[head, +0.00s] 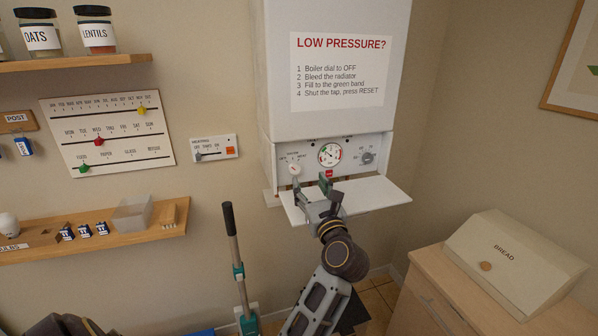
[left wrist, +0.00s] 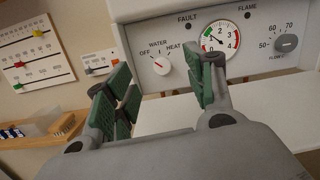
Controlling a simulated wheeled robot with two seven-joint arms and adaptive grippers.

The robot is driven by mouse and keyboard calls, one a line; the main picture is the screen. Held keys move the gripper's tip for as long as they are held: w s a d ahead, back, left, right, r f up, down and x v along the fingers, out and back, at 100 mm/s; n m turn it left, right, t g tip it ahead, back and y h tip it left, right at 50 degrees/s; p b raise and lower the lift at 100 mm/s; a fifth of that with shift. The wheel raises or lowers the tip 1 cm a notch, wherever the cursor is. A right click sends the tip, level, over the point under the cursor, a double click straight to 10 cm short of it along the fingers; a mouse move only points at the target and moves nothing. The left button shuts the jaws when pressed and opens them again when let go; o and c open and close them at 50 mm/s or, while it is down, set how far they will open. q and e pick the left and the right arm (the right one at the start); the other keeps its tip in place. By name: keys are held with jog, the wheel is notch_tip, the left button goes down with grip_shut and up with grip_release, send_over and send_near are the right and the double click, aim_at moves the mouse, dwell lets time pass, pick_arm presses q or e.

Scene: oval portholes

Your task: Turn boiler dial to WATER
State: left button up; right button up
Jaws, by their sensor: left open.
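The boiler dial (head: 295,170) is a round white knob at the left of the boiler's control panel. In the left wrist view the dial (left wrist: 162,66) has a red mark that seems to point up and left, toward OFF. WATER is printed above it and HEAT at its upper right. My left gripper (head: 312,193) is open in front of the panel, just below and to the right of the dial. In the left wrist view its green-padded fingers (left wrist: 164,82) stand apart, with the dial between and beyond them. It holds nothing. My right gripper is not in view.
A white flap (head: 372,194) juts out below the panel, under my left gripper. The pressure gauge (head: 330,155) and a grey flow knob (head: 367,157) are right of the dial. A wooden shelf (head: 150,235) is at left, a bread box (head: 515,262) at right.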

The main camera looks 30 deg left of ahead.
aim_at(295, 170)
pick_arm(q)
jog(key=shift+f+n+g+h, duration=0.4)
jog(key=shift+f+n+g, duration=0.45)
jog(key=shift+n, duration=0.35)
jog(key=shift+r, duration=0.1)
jog(key=shift+p+x, duration=0.3)
jog(key=shift+x, duration=0.5)
jog(key=p+x, duration=0.3)
jog(key=x, duration=0.7)
jog(key=shift+w+a, duration=0.1)
jog(key=shift+x, duration=0.95)
jog(key=c, duration=1)
jog(key=shift+p, duration=0.3)
